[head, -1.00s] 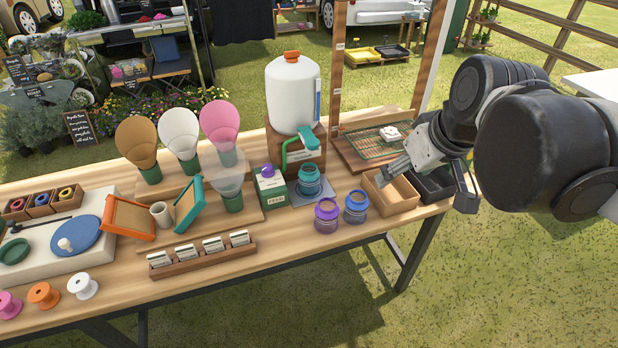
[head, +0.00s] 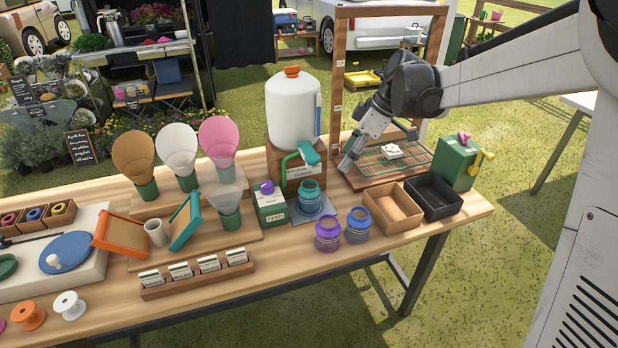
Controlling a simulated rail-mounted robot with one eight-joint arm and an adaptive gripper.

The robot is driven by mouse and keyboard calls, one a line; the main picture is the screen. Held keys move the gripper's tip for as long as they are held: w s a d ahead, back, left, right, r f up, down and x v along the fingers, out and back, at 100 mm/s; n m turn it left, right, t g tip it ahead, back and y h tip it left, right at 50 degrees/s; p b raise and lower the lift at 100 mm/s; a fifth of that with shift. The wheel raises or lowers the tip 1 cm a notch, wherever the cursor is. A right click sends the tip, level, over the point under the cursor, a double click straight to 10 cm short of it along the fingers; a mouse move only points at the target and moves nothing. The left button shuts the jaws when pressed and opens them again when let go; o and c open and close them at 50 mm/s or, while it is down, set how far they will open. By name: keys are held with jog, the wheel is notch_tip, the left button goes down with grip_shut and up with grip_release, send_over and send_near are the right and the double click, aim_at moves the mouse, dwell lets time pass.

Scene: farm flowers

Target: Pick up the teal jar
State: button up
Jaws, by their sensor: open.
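The teal jar (head: 310,197) stands upright on a small grey-blue mat (head: 327,210), just in front of the white dispenser and under its teal and green tap (head: 306,152). Its mouth faces up. My gripper (head: 347,166) is right of and a little behind the jar, above the left side of the wire-rack board. Its fingers point down and left. It is open and apart from the jar, with nothing seen between the fingers.
The white dispenser (head: 293,108) rises behind the jar. A green box with a purple knob (head: 270,203) is close on its left. Purple (head: 327,234) and blue (head: 357,225) jars stand front right. A wooden frame (head: 338,75) stands behind my gripper. Free tabletop lies in front.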

aim_at(309, 198)
jog(key=w+a+f+n+g+y+b, duration=0.1)
jog(key=w+a+f+n+g, duration=0.1)
jog(key=w+f+n, duration=0.35)
jog(key=shift+m, duration=0.65)
jog(key=x, duration=1)
jog(key=w+x, duration=0.1)
jog(key=x, duration=0.4)
jog(key=shift+s+f+b, duration=0.1)
jog(key=shift+f+b, duration=0.3)
jog(key=shift+f, duration=0.1)
jog(key=shift+d, duration=0.1)
jog(key=c, duration=1.2)
